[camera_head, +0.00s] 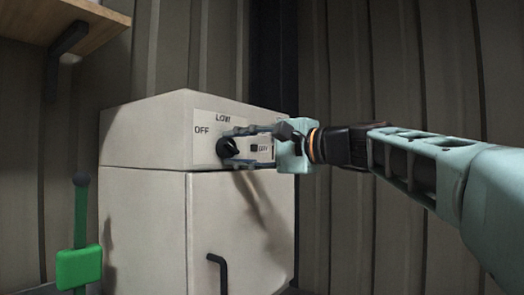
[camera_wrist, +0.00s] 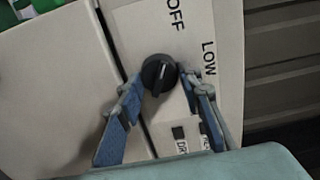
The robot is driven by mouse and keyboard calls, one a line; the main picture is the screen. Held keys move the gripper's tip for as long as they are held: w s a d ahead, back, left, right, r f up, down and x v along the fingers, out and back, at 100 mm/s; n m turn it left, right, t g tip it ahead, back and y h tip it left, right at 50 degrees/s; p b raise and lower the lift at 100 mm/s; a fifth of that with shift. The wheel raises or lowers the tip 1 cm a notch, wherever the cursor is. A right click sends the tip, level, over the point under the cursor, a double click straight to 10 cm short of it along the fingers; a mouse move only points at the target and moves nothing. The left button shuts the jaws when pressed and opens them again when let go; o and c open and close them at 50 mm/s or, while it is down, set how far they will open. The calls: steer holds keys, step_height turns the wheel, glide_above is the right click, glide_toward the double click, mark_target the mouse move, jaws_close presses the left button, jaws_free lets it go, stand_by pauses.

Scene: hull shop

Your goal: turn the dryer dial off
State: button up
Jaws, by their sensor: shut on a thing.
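The dryer dial (camera_head: 226,146) is a round black knob on the light control panel at the front of the dryer (camera_head: 145,225). The panel reads OFF to the dial's upper left and LOW above it. In the wrist view the dial (camera_wrist: 160,73) sits between the tips of my gripper (camera_wrist: 161,84), with one blue finger on each side. My gripper (camera_head: 232,149) is shut on the dial. A small pale mark shows on the knob's face in the wrist view; I cannot tell exactly which setting it points to. The fingers partly cover the lower panel labels.
A black handle (camera_head: 218,272) is on the dryer's lower front. A green object on a post (camera_head: 80,267) stands at the left. A wooden shelf (camera_head: 70,18) juts out at the upper left. Ribbed wall panels (camera_head: 350,230) stand behind and to the right.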

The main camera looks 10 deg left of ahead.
steer(key=o, duration=1.2)
steer(key=shift+c, duration=0.2)
steer(key=v, duration=1.2)
steer(key=shift+f, duration=0.15)
